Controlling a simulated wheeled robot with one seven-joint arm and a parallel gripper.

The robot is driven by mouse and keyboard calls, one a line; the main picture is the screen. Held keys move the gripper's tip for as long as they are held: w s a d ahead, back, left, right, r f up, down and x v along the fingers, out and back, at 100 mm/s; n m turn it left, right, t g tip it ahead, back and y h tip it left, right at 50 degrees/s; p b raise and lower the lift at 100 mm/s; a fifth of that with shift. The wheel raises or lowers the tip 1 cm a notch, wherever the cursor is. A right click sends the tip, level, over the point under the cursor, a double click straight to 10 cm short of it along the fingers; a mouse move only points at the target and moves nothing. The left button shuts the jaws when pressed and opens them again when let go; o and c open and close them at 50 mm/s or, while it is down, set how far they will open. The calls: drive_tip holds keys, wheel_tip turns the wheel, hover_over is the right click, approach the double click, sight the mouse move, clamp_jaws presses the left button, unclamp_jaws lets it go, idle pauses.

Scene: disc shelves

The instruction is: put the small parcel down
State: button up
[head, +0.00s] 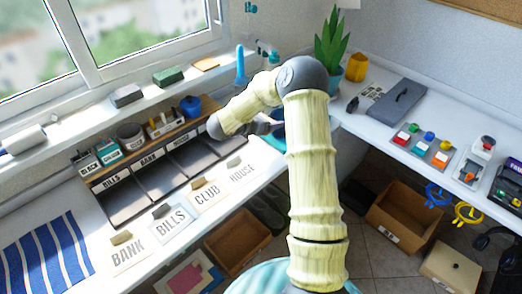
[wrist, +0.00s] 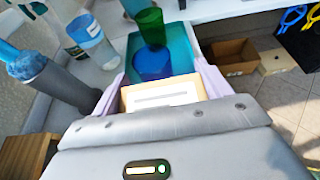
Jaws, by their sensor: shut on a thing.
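The small parcel (wrist: 163,95) is a tan box with a pale label. It sits between the two lilac fingers of my gripper (wrist: 160,84) in the wrist view, and the gripper is shut on it. Past the parcel lies a teal tray (wrist: 187,42) with a blue cup (wrist: 152,64) and a green cup (wrist: 150,25). I cannot tell the parcel's height above the surface. In the head view my gripper (head: 274,124) is partly hidden by my arm, and the parcel is not visible there.
In the head view, a labelled sorter (head: 128,208) stands on the left counter. A brown box (head: 402,216) is on the floor. The right counter holds a grey case (head: 396,102).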

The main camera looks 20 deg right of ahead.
drive_tip(key=shift+s, duration=0.4)
drive_tip(key=shift+s+d+f, duration=0.2)
wheel_tip(320, 180, down, 6)
drive_tip(key=shift+w+r, duration=0.15)
drive_tip(key=shift+f, duration=1.95)
drive_tip(key=shift+w+a+f+b, duration=0.1)
drive_tip(key=shift+f+b, duration=0.35)
drive_tip(key=shift+b, duration=0.05)
